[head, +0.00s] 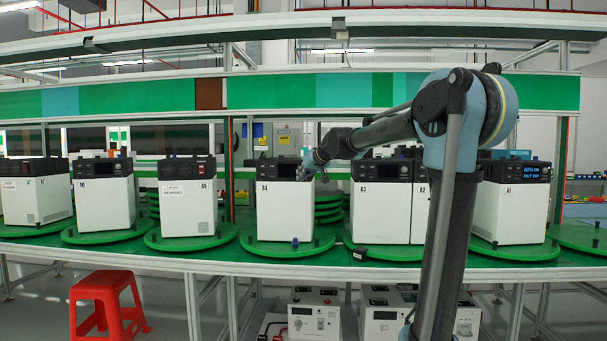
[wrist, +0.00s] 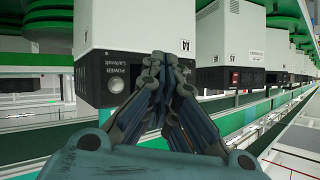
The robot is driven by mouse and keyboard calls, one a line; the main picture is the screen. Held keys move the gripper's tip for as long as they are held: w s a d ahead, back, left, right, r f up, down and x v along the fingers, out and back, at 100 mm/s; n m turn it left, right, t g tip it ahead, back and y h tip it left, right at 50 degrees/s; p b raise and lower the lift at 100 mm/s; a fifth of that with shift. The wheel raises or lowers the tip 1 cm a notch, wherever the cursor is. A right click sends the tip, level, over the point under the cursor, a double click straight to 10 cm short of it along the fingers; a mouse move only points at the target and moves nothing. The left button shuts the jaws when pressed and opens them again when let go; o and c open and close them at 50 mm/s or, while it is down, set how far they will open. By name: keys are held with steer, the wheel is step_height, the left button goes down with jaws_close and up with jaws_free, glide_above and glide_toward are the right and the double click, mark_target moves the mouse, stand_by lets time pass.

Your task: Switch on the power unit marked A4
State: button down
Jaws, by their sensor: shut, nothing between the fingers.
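The A4 power unit (head: 285,213) is a white box with a black top panel, upright on a green round turntable plate. In the wrist view, which is upside down, the A4 unit (wrist: 115,25) fills the upper left. Its black panel shows a round grey power button (wrist: 116,85) beside the word POWER. My gripper (head: 303,174) is shut and empty at the right part of A4's black panel. In the wrist view my gripper (wrist: 165,62) is beside the button, not over it, and hides part of the panel. I cannot tell whether the fingertips touch the panel.
The A5 unit (head: 188,207) is to the left and A3 (head: 380,212) close to the right. A1 (head: 510,212) has a lit blue display. A red stool (head: 107,300) stands in front of the line. Boxes (head: 314,315) stand below the bench.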

steer(key=w, duration=0.8)
steer(key=shift+w+d, duration=0.15)
steer(key=shift+w, duration=0.1)
stand_by(1.4)
steer(key=shift+w, duration=0.35)
steer(key=shift+w, duration=0.35)
stand_by(0.6)
steer(key=shift+s, duration=0.8)
steer(key=shift+s, duration=0.1)
steer(key=s, duration=0.4)
steer(key=shift+s, duration=0.4)
